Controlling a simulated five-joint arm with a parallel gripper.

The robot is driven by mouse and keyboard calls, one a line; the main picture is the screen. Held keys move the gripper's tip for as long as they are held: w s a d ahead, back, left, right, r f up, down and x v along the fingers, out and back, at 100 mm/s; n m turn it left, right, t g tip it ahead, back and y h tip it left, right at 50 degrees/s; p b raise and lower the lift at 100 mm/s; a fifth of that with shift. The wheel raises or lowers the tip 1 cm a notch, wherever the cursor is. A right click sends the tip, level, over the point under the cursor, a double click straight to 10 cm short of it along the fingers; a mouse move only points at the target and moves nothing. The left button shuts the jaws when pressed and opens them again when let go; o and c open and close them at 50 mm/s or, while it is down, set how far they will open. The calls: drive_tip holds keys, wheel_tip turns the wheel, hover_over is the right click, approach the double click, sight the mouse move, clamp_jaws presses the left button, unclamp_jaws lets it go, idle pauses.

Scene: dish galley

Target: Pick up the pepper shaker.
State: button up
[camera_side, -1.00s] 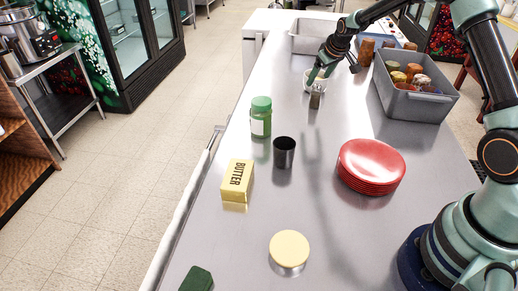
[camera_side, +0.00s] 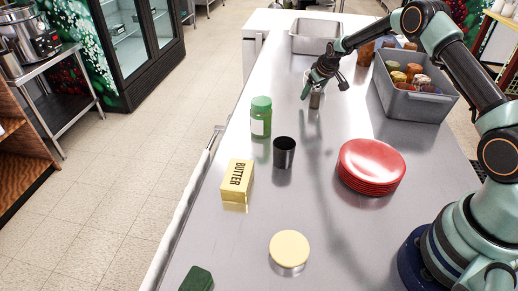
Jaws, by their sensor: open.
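A small shaker with a brownish-grey body (camera_side: 315,101), which looks like the pepper shaker, stands upright on the steel counter (camera_side: 215,232) toward the far end. My gripper (camera_side: 323,90) is open at the shaker's top, one finger to its left and the other to its right. The shaker's upper part is partly hidden by the gripper. I cannot tell whether the fingers touch it.
A grey bin of jars (camera_side: 412,102) stands to the right, a steel pan (camera_side: 314,46) behind. Nearer are a green-lidded jar (camera_side: 261,118), black cup (camera_side: 284,153), butter box (camera_side: 237,182), red plates (camera_side: 371,168) and a cream-lidded container (camera_side: 289,249).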

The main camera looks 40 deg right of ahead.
drive_tip(key=shift+c, duration=0.3)
clamp_jaws()
drive_tip(key=shift+r, duration=0.15)
